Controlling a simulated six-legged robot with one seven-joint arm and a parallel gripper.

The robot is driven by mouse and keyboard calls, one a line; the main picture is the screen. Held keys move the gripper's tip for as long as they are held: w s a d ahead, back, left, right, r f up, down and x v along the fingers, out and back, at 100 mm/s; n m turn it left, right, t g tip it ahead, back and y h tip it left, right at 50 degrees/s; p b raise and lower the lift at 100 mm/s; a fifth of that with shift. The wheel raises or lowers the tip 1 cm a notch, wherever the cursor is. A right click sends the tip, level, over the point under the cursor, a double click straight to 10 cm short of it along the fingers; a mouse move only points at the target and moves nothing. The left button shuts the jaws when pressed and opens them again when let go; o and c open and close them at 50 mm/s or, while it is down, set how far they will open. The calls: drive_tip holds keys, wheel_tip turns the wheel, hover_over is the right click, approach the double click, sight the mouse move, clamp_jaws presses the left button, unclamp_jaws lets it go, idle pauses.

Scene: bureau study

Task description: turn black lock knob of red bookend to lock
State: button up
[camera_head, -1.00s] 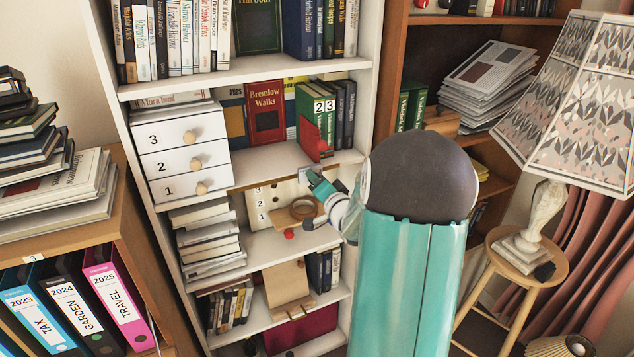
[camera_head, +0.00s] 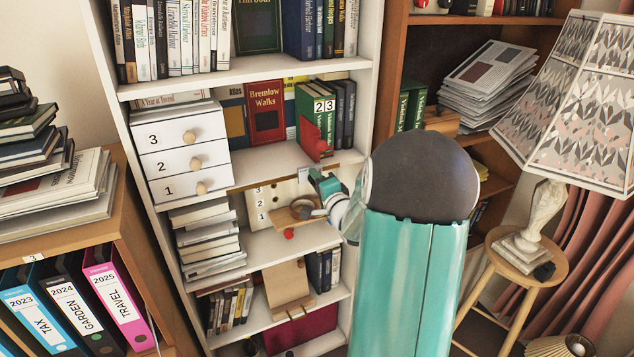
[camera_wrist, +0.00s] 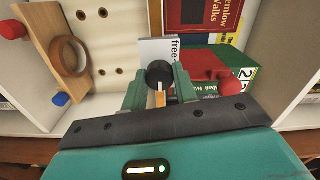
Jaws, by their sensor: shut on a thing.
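The red bookend (camera_head: 313,140) stands upright on the shelf beside the green books in the head view. Red parts (camera_wrist: 228,84) of it show right of my gripper in the wrist view. The black lock knob (camera_wrist: 158,72) is round and sits between my gripper's (camera_wrist: 159,88) two teal fingers, which are shut on it. A short tan strip shows just below the knob. In the head view my gripper (camera_head: 319,180) is at the shelf's front edge, just below the bookend. The knob cannot be made out there.
A white card (camera_wrist: 158,48) with print stands just behind the knob. A white drawer unit (camera_head: 183,150) stands to the left, and a red book (camera_head: 265,112) behind.

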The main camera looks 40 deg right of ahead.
drive_tip(key=shift+s, duration=0.1)
drive_tip(key=o, duration=1)
drive_tip(key=shift+c, duration=0.2)
drive_tip(key=v, duration=1.3)
drive_tip(key=shift+s+a, duration=0.15)
drive_tip(key=shift+s, duration=0.15)
